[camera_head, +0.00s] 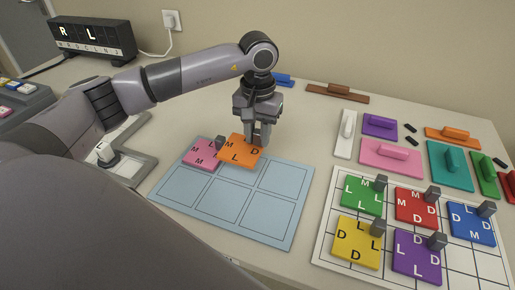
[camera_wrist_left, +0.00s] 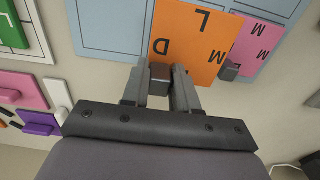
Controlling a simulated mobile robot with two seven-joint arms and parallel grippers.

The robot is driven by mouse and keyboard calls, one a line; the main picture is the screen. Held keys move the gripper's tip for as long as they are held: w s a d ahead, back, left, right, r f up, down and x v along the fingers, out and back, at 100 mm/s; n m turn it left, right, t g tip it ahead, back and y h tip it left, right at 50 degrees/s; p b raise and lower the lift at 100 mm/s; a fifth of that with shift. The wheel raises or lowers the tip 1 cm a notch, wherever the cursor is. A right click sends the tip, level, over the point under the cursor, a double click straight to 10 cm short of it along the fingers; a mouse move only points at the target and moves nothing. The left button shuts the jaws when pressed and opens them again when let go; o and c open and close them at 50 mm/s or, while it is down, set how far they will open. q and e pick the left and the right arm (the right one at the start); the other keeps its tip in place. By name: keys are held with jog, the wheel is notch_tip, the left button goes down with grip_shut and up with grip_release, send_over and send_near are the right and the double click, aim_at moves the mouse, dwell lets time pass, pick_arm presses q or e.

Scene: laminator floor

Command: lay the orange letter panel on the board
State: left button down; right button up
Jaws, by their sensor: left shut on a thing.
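The orange letter panel (camera_head: 237,151) with letters M, D and L is at the top of the light blue board (camera_head: 265,212) in the head view. My left gripper (camera_head: 256,138) is shut on its grey knob at the far edge. The left wrist view shows the gripper (camera_wrist_left: 160,80) around the knob and the orange panel (camera_wrist_left: 195,40) beyond it. A pink letter panel (camera_head: 200,155) lies on the board's upper left, just left of the orange one. The orange panel seems to overlap its edge slightly; I cannot tell whether it touches the board. My right gripper is not in view.
A white grid sheet (camera_head: 325,245) at the right holds green, red, blue, yellow and purple letter panels. Several coloured handled blocks, such as a pink one (camera_head: 390,158), lie behind it. The board's lower cells are empty. A black letter display (camera_head: 92,38) stands at the back left.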

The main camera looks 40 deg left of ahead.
aim_at(258, 144)
pick_arm(q)
jog(key=shift+f, duration=2.5)
jog(key=shift+f, duration=0.1)
jog(key=c, duration=0.9)
grip_release()
jog(key=shift+o, duration=0.2)
notch_tip(258, 144, up, 12)
jog(key=shift+r, duration=0.15)
